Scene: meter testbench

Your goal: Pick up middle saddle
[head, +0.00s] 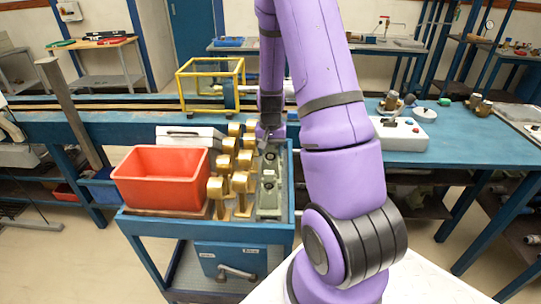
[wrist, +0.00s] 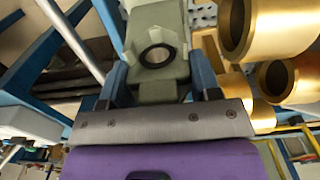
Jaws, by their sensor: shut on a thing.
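A row of grey-green saddles (head: 268,199) stands on the right side of the blue cart, partly hidden by my arm. In the wrist view, a grey-green saddle (wrist: 150,22) with a dark-rimmed round hole lies between the two blue fingers of my gripper (wrist: 161,68). The fingers are shut on its sides. My gripper (head: 267,148) is over the far part of the row in the head view, small and partly hidden. I cannot tell from these views whether the held saddle is clear of its support.
Several brass meter bodies (head: 240,182) stand close to the left of the saddles; they also show at the right in the wrist view (wrist: 262,22). A red bin (head: 160,178) stands further left. A yellow frame (head: 210,64) and a blue bench (head: 440,150) lie beyond.

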